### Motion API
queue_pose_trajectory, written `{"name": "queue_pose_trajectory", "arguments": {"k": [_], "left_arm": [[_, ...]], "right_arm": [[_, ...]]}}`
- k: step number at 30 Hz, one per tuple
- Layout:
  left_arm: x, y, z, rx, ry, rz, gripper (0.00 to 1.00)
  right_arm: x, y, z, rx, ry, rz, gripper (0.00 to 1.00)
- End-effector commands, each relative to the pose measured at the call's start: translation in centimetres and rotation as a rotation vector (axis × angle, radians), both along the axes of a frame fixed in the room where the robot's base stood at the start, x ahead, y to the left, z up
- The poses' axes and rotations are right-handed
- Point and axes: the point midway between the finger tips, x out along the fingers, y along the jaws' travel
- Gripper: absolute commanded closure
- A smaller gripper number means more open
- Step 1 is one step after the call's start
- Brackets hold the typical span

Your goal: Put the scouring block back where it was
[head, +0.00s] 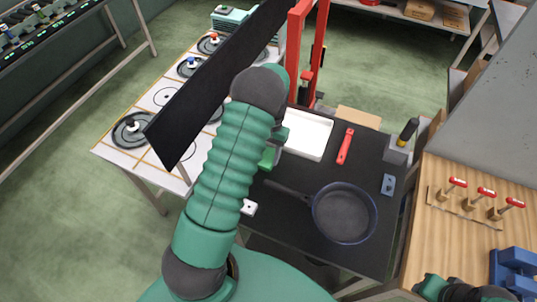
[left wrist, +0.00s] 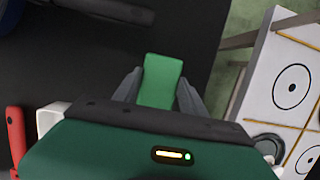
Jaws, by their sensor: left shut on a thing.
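The scouring block is a green block that shows in the left wrist view (left wrist: 162,80) between the two grey fingers of my left gripper (left wrist: 159,92). The gripper is shut on it over the black table top. In the head view a small green part of the block (head: 267,158) shows just right of my left forearm, which hides most of the gripper. Whether the block touches the table I cannot tell. At the bottom right edge, part of my right arm's end (head: 462,291) shows; its fingers cannot be made out.
On the black table (head: 287,231) are a dark pan (head: 345,212), a white tray (head: 306,134), a red-handled tool (head: 346,146) and a small blue piece (head: 388,185). A red frame (head: 297,50) rises behind.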

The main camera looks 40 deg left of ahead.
Motion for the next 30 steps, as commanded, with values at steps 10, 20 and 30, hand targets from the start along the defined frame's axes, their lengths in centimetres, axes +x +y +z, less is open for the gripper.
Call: {"name": "queue_pose_trajectory", "arguments": {"k": [10, 20, 30], "left_arm": [[0.0, 0.0, -0.2, 0.002, -0.001, 0.002, 0.29], [0.0, -0.1, 0.4, 0.004, -0.002, 0.001, 0.29], [2.0, 0.6, 7.5, 0.004, -0.006, 0.001, 0.29]], "right_arm": [[0.0, 0.1, -0.1, 0.001, 0.0, 0.002, 0.68], [0.0, 0.0, 0.2, 0.0, 0.0, 0.001, 0.68], [0.0, 0.1, -0.5, 0.0, 0.0, 0.001, 0.68]]}}
